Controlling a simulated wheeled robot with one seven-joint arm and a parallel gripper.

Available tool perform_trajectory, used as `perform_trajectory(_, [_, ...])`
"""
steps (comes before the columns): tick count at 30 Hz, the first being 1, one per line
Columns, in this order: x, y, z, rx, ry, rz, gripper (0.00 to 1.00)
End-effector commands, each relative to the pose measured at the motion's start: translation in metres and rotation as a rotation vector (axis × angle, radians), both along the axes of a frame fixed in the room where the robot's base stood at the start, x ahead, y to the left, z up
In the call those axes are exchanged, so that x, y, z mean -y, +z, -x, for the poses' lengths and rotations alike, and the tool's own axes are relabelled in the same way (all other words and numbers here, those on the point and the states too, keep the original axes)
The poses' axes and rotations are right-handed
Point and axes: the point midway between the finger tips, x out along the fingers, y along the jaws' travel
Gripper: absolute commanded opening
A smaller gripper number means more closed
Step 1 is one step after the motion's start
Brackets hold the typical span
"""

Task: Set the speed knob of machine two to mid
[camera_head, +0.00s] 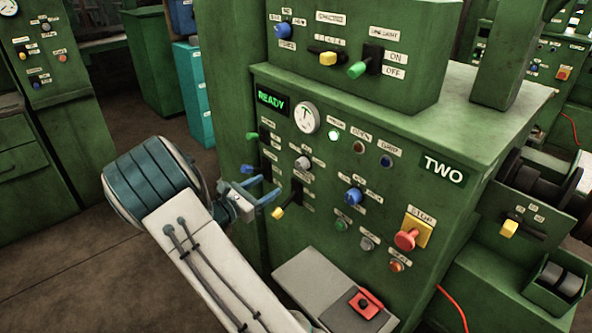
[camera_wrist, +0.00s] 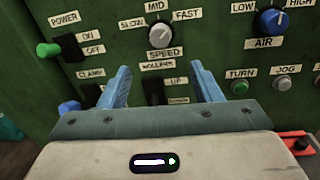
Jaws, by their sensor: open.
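Machine two (camera_head: 330,220) is a green cabinet marked TWO. Its speed knob (camera_wrist: 160,34) is round and grey-white, with SLOW, MID and FAST labels around its top and SPEED below. In the wrist view a pale mark on the knob seems to lean up and right; its exact setting is hard to tell. The same knob (camera_head: 303,163) is small in the head view. My gripper (camera_wrist: 160,68) is open and empty, its two blue fingers pointing at the panel. The fingertips appear below the knob and apart from it.
Close by are a green power lever (camera_wrist: 48,50), a blue air knob (camera_wrist: 270,22) and a yellow-tipped lever (camera_head: 278,213) near my fingers. A red stop button (camera_head: 406,239) and a grey ledge (camera_head: 305,275) with a red switch (camera_head: 364,304) lie lower right. The display reads READY (camera_head: 272,101).

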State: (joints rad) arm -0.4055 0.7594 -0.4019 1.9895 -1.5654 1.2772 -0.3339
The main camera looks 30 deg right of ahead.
Motion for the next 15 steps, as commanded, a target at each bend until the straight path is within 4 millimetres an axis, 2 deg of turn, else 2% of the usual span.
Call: perform_trajectory(15, [0.098, 0.001, -0.02, 0.0, -0.005, -0.003, 0.58])
